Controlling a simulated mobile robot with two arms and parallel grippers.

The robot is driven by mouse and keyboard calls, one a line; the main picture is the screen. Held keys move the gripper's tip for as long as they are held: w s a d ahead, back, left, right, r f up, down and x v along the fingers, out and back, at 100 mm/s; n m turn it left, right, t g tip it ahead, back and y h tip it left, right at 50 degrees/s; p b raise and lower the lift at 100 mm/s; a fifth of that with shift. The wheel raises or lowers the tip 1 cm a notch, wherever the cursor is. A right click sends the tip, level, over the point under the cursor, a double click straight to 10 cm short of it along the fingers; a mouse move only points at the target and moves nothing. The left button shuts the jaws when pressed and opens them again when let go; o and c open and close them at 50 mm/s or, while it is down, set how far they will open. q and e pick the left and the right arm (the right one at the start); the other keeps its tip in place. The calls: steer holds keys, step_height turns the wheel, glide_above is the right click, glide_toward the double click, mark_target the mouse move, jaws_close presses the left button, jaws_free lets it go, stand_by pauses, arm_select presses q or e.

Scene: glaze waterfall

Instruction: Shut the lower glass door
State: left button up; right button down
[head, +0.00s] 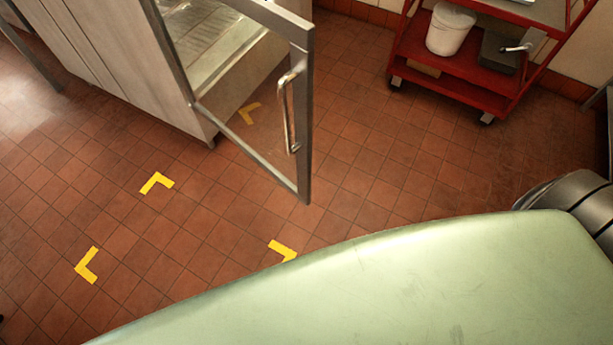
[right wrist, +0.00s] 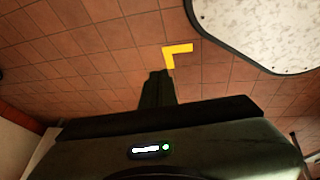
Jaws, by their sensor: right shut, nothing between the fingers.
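The lower glass door (head: 302,120) stands swung open from a steel cabinet (head: 120,60) in the head view. It has a dark metal frame, a clear pane and an upright bar handle (head: 285,112) near its free edge. The floor and cabinet show through the pane. My right gripper (right wrist: 160,73) shows in the right wrist view, with its fingers shut and empty above the tiled floor. The door is not visible in that view, so the gap between them cannot be told. My left gripper is in neither view.
A red cart (head: 455,75) holding a white bucket (head: 450,28) and a dark box (head: 499,52) stands at the back right. Yellow corner marks (head: 156,183) lie on the brown tiled floor. The floor around the door's free edge is clear.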

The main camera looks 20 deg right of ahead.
mark_target(304, 164)
steer(key=w+a+r+n+t+y+b, duration=0.1)
steer(key=w+a+r+n+t+b, duration=0.2)
steer(key=w+r, duration=0.35)
steer(key=w+a+r+n+t+y+b, duration=0.1)
steer(key=w+r+n+t+b, duration=0.1)
steer(key=w+r+n+t, duration=0.35)
steer(key=w+a+r+n+t+b, duration=0.1)
steer(key=w+r+n+t+b, duration=0.15)
steer(key=r, duration=0.65)
steer(key=w+r+n+t+b, duration=0.1)
steer(key=w+r+n+t, duration=0.15)
steer(key=r, duration=0.65)
steer(key=shift+m+g, duration=0.35)
steer(key=shift+g, duration=0.1)
steer(key=w, duration=0.4)
steer(key=w+d, duration=0.1)
steer(key=w, duration=0.3)
steer(key=w+d, duration=0.1)
steer(key=w, duration=0.3)
steer(key=shift+r, duration=0.15)
